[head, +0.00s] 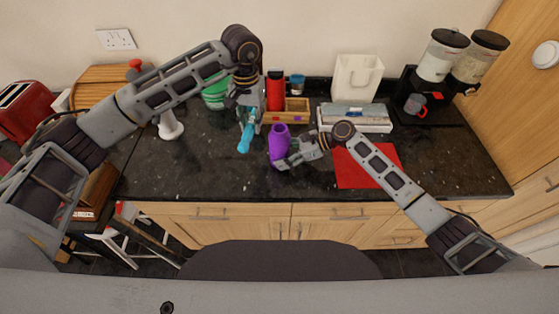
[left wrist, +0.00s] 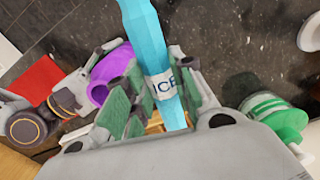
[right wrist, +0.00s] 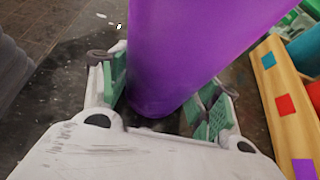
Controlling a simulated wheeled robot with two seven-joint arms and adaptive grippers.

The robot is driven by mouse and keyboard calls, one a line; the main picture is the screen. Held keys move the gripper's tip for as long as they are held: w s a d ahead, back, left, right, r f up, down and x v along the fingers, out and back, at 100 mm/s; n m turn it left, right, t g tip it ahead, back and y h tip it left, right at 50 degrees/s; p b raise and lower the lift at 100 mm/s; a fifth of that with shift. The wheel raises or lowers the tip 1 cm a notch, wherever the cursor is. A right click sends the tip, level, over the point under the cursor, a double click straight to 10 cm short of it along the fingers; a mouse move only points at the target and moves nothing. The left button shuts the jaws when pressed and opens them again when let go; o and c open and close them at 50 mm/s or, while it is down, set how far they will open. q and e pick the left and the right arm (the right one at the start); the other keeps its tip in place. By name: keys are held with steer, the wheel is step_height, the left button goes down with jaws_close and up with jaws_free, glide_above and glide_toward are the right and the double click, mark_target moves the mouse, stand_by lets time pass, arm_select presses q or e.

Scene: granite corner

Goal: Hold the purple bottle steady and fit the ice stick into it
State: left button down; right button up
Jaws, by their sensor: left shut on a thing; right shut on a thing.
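The purple bottle (head: 279,143) stands upright on the dark counter in the head view. My right gripper (head: 290,160) is shut on its lower part, and the bottle (right wrist: 190,45) fills the middle of the right wrist view between the green pads. My left gripper (head: 248,112) is shut on the light blue ice stick (head: 245,137), which hangs down to the left of the bottle, apart from it. In the left wrist view the stick (left wrist: 148,40) bears the label ICE between the pads, and the bottle's open mouth (left wrist: 98,92) shows beside the gripper.
A wooden organiser (head: 296,107) with a red bottle (head: 275,90) and a blue cup (head: 297,84) stands behind. A red mat (head: 352,176) lies to the right. The counter's front strip is clear.

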arm_select(q)
steer(key=d+r+m, duration=0.1)
steer(key=d+r, duration=0.7)
steer(key=r, duration=0.2)
steer(key=shift+s+r+m, duration=0.15)
steer(key=shift+s+m, duration=0.05)
steer(key=shift+m, duration=0.2)
steer(key=shift+d, duration=0.1)
step_height(320, 180, down, 6)
steer(key=shift+f, duration=0.25)
step_height(320, 180, down, 4)
steer(key=shift+r, duration=0.25)
